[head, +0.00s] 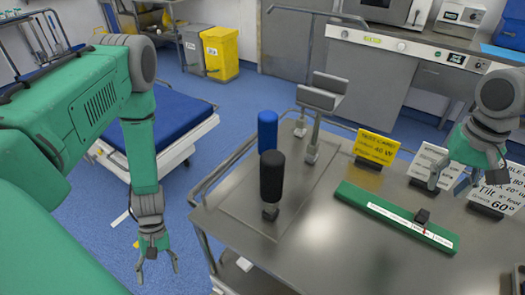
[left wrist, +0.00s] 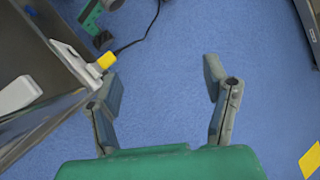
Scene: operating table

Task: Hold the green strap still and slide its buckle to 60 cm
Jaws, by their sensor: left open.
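The green strap (head: 375,206) lies flat on the right part of the metal table, with a white scale strip along it. Its small black buckle (head: 422,215) sits on the strap, right of the middle, beside a red mark; the scale figures are too small to read. My left gripper (head: 157,270) hangs open and empty left of the table, well away from the strap. In the left wrist view it (left wrist: 162,75) is open above the blue floor. My right gripper (head: 467,183) appears open, with its fingers spread above the table's right side, behind the strap and apart from it.
A black-topped handle (head: 271,178) and a blue-topped one (head: 267,132) stand upright on the table's left part. A yellow sign (head: 376,147) and white signs (head: 431,165) stand behind the strap. A blue bed (head: 175,125) is at the left back.

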